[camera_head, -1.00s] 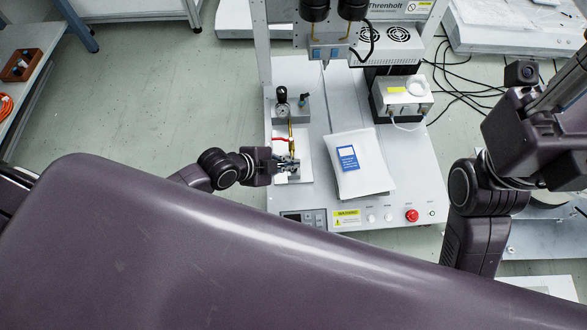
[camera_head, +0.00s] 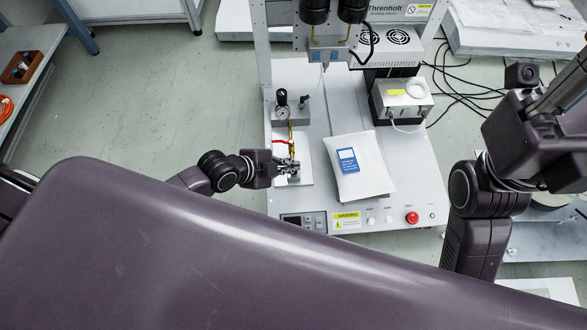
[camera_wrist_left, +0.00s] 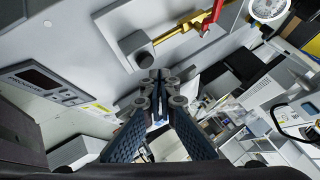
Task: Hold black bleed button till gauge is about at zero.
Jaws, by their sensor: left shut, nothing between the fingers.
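My left gripper (camera_head: 292,168) is shut and empty at the left side of the machine's deck, at the near end of a brass pipe (camera_head: 290,140). In the left wrist view its fingers (camera_wrist_left: 158,82) point at a dark button on a grey block (camera_wrist_left: 137,48); the tips are close to it, and I cannot tell whether they touch. A red lever (camera_wrist_left: 214,12) sits on the brass pipe. The round white gauge (camera_wrist_left: 268,8) is cut by the top edge, and its needle is too small to read. In the head view the gauge (camera_head: 283,113) is at the pipe's far end. My right gripper is not in view.
A white pouch with a blue label (camera_head: 358,166) lies on the deck right of my left gripper. A red stop button (camera_head: 412,218) is on the front panel. A grey box (camera_head: 402,97) stands at the back right, and a tool head (camera_head: 328,45) hangs above.

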